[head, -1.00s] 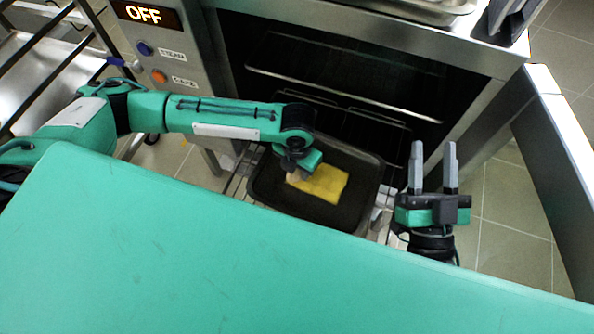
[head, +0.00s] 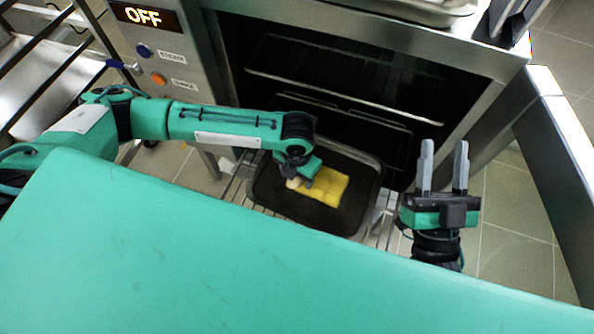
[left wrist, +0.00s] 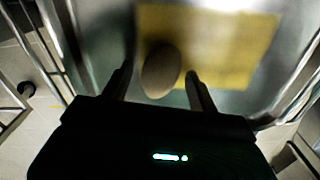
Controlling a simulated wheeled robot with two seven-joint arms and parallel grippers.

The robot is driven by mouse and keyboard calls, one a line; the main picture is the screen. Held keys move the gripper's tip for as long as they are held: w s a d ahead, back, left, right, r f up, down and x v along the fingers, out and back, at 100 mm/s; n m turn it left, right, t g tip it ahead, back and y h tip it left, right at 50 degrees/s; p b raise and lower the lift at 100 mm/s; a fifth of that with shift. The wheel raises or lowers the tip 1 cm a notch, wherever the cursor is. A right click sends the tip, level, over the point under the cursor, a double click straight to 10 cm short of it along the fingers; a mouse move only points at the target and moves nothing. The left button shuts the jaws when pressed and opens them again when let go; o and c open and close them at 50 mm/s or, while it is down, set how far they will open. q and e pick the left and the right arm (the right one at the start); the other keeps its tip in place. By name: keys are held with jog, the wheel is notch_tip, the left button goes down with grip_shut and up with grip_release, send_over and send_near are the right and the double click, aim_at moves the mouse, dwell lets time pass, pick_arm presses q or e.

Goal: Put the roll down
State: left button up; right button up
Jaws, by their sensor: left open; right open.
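The roll is a small brownish oval (left wrist: 161,72) in the left wrist view, lying at the near edge of a yellow sheet or cloth (left wrist: 235,45). In the head view the roll (head: 293,183) shows only as a pale bit beside my left gripper (head: 302,182). My left gripper is open, its fingers on either side of the roll in the left wrist view; I cannot tell whether they touch it. The yellow sheet lies in a dark tray (head: 275,195). My right gripper (head: 444,165) is open and empty, pointing up, right of the tray.
An open oven (head: 340,60) with wire racks stands behind the tray. Its open door (head: 565,170) is at the right. A control panel (head: 160,50) reads OFF. A metal rack (head: 35,75) stands at the far left. Wire bars (head: 238,190) run under the tray.

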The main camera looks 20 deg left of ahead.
pick_arm(q)
jog(key=shift+r, duration=0.5)
notch_tip(320, 180, up, 6)
jog(key=shift+f+p, duration=0.15)
jog(key=shift+p, duration=1)
jog(key=shift+r+p, duration=0.8)
jog(key=shift+r, duration=2)
pick_arm(e)
jog(key=s+a+f+g, duration=0.2)
jog(key=f+g, duration=0.3)
jog(key=f, duration=0.3)
jog(key=s+a+f+g+h, duration=0.1)
jog(key=s+a+f+g, duration=0.1)
jog(key=f+g, duration=0.3)
jog(key=shift+a+f+g, duration=0.15)
jog(key=shift+f+g, duration=0.15)
jog(key=shift+f, duration=1.35)
jog(key=shift+s, duration=0.1)
